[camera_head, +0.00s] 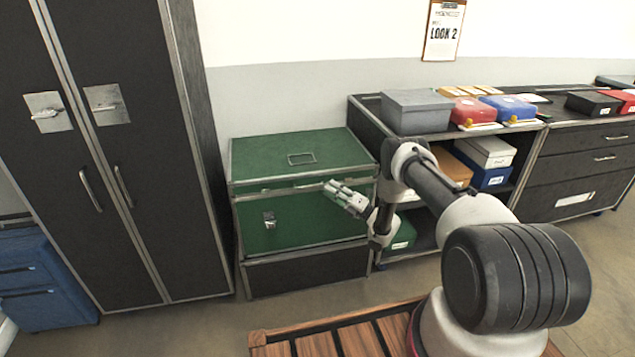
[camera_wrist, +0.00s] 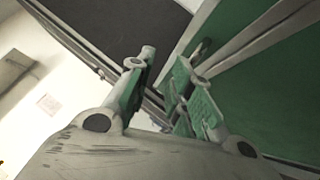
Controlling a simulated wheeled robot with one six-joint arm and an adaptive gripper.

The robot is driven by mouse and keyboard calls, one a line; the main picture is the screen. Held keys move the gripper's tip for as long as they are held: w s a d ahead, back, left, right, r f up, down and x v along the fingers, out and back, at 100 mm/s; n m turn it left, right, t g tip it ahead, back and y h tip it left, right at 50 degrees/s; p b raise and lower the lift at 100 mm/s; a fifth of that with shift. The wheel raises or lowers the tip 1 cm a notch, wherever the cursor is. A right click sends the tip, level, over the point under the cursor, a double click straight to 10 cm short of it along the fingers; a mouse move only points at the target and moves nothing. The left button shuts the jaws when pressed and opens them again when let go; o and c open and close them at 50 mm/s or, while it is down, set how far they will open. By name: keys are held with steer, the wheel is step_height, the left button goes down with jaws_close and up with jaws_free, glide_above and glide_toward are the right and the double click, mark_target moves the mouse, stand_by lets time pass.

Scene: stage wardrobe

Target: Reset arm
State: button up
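My gripper (camera_head: 342,192) is held up in front of the green case (camera_head: 300,220), in the middle of the head view. The arm reaches in from the right. In the wrist view the two fingers of my gripper (camera_wrist: 165,85) stand apart with a gap between them, and nothing shows in the gap. The green case also shows in the wrist view (camera_wrist: 270,90), on the right behind the fingers. I cannot tell how far the fingertips are from it.
A black wardrobe (camera_head: 110,150) with metal edges stands at the left, doors shut. A blue drawer unit (camera_head: 45,280) is beside it. At the right a shelf unit holds a grey box (camera_head: 415,110), a red box (camera_head: 473,110) and a blue box (camera_head: 508,106). A clipboard (camera_head: 444,30) hangs above.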

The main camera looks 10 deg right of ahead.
steer(key=shift+s+d+f, duration=0.2)
steer(key=shift+s+d, duration=0.15)
steer(key=shift+s, duration=0.15)
steer(key=shift+w+a, duration=0.1)
steer(key=shift+w, duration=0.05)
